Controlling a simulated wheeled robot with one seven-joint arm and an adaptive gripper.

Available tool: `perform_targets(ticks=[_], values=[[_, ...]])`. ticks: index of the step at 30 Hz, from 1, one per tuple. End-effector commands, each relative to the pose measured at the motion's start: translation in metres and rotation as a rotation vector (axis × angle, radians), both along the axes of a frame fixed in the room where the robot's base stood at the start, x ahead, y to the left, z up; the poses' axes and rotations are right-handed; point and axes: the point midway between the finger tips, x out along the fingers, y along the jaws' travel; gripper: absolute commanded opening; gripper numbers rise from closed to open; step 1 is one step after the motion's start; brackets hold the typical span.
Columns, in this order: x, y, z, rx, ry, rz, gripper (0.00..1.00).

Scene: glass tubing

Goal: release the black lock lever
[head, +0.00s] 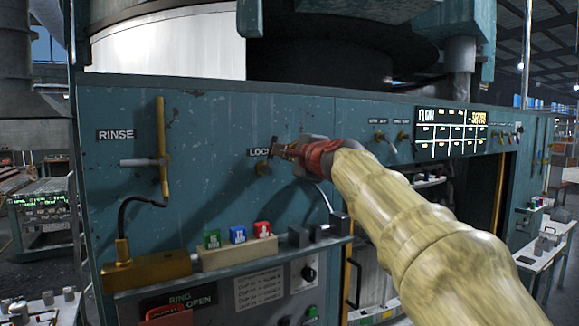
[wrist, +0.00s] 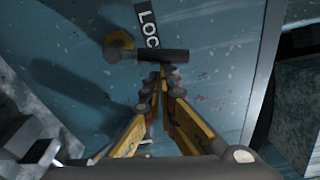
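The black lock lever (wrist: 162,56) is a short dark bar lying across the wrist view, just below the white-lettered lock label (wrist: 147,26). A yellow round fitting (wrist: 118,44) sits at its left end. My gripper (wrist: 162,80) has its yellow fingers drawn together at the tips, right below the lever's middle in the picture. They look shut with nothing between them; I cannot tell whether they touch the lever. In the head view my gripper (head: 280,152) is at the teal panel beside the lock label (head: 258,152), and covers part of that spot.
A yellow upright rinse handle (head: 162,145) is on the panel to the left. Below, a ledge (head: 240,264) carries green, blue and red blocks and dark blocks. A lit display (head: 450,130) and an open bay (head: 478,190) are to the right.

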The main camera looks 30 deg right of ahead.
Motion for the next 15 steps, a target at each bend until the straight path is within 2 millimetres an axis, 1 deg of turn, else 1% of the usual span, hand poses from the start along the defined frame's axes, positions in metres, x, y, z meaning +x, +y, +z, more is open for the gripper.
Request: perform_targets(ticks=[6,15], values=[[0.0001,0.0076,0.0031,-0.131,-0.005,0.002,0.0],[0.0,0.0119,0.007,-0.224,-0.006,0.001,0.0]])
